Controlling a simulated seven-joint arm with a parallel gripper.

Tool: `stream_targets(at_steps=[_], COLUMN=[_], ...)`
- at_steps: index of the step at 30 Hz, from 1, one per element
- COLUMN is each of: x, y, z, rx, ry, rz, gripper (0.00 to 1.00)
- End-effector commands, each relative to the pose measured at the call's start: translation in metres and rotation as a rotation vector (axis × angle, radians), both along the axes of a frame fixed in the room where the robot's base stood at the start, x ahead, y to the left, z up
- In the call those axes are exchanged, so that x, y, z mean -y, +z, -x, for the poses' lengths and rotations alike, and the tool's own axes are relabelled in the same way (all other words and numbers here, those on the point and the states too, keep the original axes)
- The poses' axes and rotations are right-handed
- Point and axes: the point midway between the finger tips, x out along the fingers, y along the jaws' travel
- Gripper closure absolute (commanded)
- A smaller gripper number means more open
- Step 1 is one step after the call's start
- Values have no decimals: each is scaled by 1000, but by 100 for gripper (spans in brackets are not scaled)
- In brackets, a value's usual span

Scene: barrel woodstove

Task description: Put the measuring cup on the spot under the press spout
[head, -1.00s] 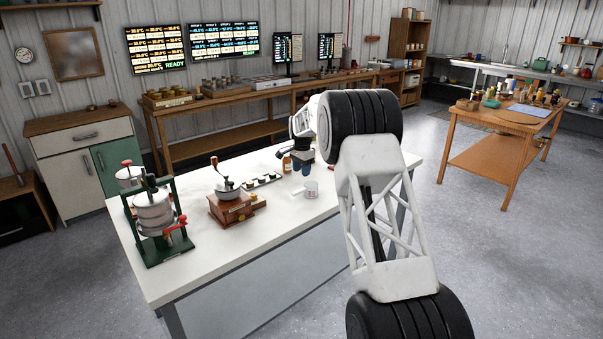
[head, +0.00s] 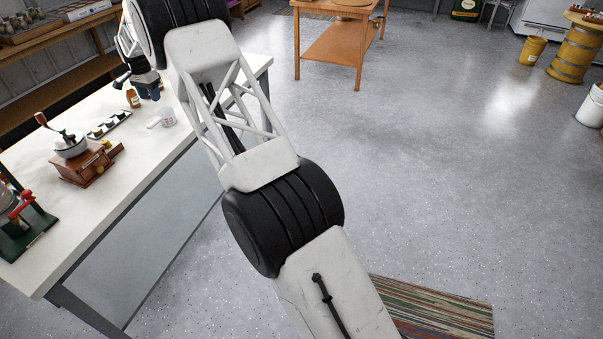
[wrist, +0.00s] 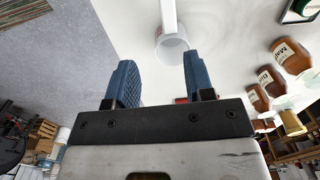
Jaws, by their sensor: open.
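The clear measuring cup (head: 168,118) with a white handle stands on the white table (head: 110,170), near its right edge in the head view. In the wrist view the cup (wrist: 171,48) lies beyond the fingertips, in line with the gap between them, with its handle pointing away. My gripper (head: 148,88) is open and empty, just beyond the cup in the head view; its blue fingers (wrist: 158,78) show apart in the wrist view. The green-framed press (head: 22,225) with a red handle is cut off at the left edge. Its spout and the spot under it cannot be made out.
A coffee grinder (head: 82,160) and a dark tray of small cups (head: 108,125) stand between press and measuring cup. An amber bottle (head: 132,97) is near my gripper; several bottles (wrist: 285,75) show at right in the wrist view. Open floor (head: 430,180) lies right of the table.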

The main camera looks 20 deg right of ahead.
Motion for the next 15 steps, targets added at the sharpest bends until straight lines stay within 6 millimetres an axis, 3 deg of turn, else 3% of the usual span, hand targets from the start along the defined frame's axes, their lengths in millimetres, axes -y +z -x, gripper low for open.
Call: stream_targets(at_steps=[15], x=[56], y=[97], z=[77], rx=[35], ry=[101], rz=[-3], gripper=[52])
